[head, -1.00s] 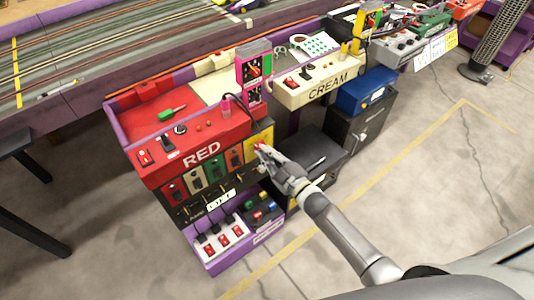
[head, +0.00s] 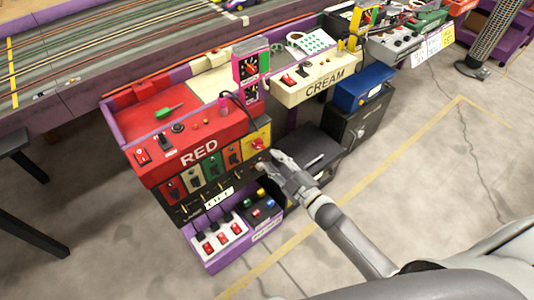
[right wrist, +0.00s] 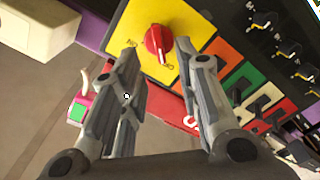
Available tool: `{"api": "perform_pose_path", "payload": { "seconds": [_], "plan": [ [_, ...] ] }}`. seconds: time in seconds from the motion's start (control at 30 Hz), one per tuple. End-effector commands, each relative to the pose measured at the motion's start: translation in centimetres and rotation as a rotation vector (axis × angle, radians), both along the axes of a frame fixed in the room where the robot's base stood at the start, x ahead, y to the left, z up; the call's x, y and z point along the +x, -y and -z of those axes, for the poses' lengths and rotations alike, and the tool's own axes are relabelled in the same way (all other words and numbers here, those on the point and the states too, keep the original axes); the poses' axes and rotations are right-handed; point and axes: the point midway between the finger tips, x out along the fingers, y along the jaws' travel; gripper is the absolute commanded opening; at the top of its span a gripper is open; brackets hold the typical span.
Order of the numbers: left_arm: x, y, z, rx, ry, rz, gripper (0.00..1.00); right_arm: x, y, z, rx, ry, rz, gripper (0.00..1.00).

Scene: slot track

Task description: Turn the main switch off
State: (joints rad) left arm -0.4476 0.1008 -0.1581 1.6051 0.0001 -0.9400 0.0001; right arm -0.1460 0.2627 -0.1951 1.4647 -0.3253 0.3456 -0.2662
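The main switch is a red rotary knob (head: 258,144) on a yellow plate (head: 249,153) at the right end of the red control station. In the right wrist view the knob (right wrist: 157,44) shows uncovered on its yellow plate (right wrist: 185,22). Its long grip runs roughly up and down in that picture, its lower end near the lettering that looks like OFF; ON is at its left. My right gripper (head: 268,165) is just below and right of the knob, apart from it. Its fingers (right wrist: 160,55) are spread and empty. My left gripper is not in view.
Coloured socket panels (head: 212,168) sit beside the yellow plate under the RED panel (head: 199,152). A purple tray (head: 212,266) with red-switched sockets is below. A blue box (head: 364,90) on a dark cabinet stands to the right. The floor at the right is open.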

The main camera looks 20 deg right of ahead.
Motion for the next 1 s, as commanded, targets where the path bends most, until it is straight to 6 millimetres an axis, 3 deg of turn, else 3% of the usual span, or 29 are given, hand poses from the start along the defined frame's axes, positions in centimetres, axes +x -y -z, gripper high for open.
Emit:
{"api": "perform_pose_path", "payload": {
  "seconds": [0.2,0.4,1.0],
  "plan": [
    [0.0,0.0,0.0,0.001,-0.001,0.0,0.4,-3.9,1.4,0.1,-0.002,-0.002,-0.001,0.3],
    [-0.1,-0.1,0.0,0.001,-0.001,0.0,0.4,-6.0,2.2,0.0,0.0,0.0,0.0,0.3],
    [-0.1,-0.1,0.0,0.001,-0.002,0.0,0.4,-6.4,2.3,0.0,-0.001,0.001,-0.001,0.3]
  ]
}}
